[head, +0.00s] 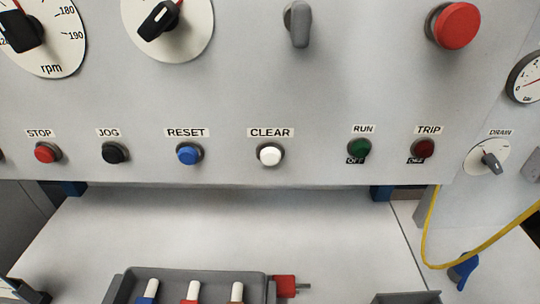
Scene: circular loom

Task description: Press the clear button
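The clear button (270,155) is a white round push button in a dark collar on the lower part of the grey control panel (300,95). Its label (270,133) reads CLEAR and sits just above it. Nothing covers the button. Neither of my grippers shows in the head view, so I cannot tell how far they are from the button.
A blue RESET button (188,154) is left of it; the green RUN lamp (359,148) is right. A red mushroom button (453,26) is above right. Below are a grey tray (197,276) and a yellow cable (428,230). The space before the button is clear.

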